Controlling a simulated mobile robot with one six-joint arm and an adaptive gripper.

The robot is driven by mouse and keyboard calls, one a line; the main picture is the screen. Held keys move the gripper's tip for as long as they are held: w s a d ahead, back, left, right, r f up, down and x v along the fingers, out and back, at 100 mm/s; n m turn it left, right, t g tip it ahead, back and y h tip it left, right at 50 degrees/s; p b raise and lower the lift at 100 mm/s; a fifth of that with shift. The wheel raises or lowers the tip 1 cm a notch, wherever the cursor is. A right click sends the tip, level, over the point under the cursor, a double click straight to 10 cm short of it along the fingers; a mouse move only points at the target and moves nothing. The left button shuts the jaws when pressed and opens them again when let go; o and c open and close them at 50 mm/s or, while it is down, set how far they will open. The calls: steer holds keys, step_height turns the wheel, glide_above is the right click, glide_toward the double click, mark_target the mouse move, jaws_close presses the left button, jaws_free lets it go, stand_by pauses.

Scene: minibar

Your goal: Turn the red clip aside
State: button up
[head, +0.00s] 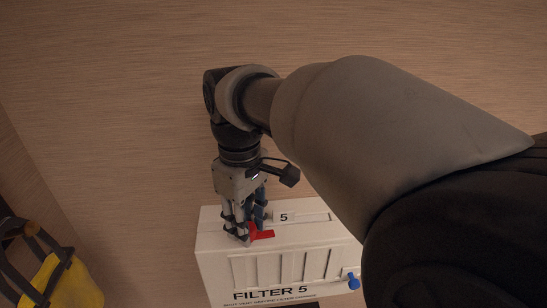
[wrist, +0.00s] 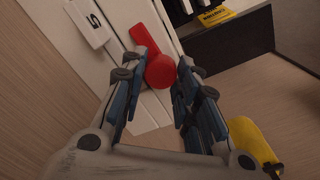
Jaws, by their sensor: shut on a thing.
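The red clip (head: 262,235) lies on the top of the white box marked FILTER 5 (head: 275,270). In the wrist view the clip (wrist: 144,40) has a long flat arm and a round end. My gripper (head: 245,231) points down at the top of the box, at the clip. In the wrist view my gripper (wrist: 161,72) has one finger on each side of the clip's round end and is shut on it. The clip's arm points away from the gripper, toward the top of the wrist view. In the head view the fingers partly hide the clip.
A white tag with a 5 (head: 284,217) sits on the box top beside the clip. A blue knob (head: 353,281) is on the box front. A yellow bag (head: 70,284) hangs at the lower left. A dark unit with a yellow label (wrist: 214,17) is at the wrist view's upper right.

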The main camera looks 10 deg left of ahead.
steer(key=shift+m, duration=0.6)
steer(key=o, duration=1.1)
steer(key=shift+c, duration=0.2)
step_height(320, 180, up, 12)
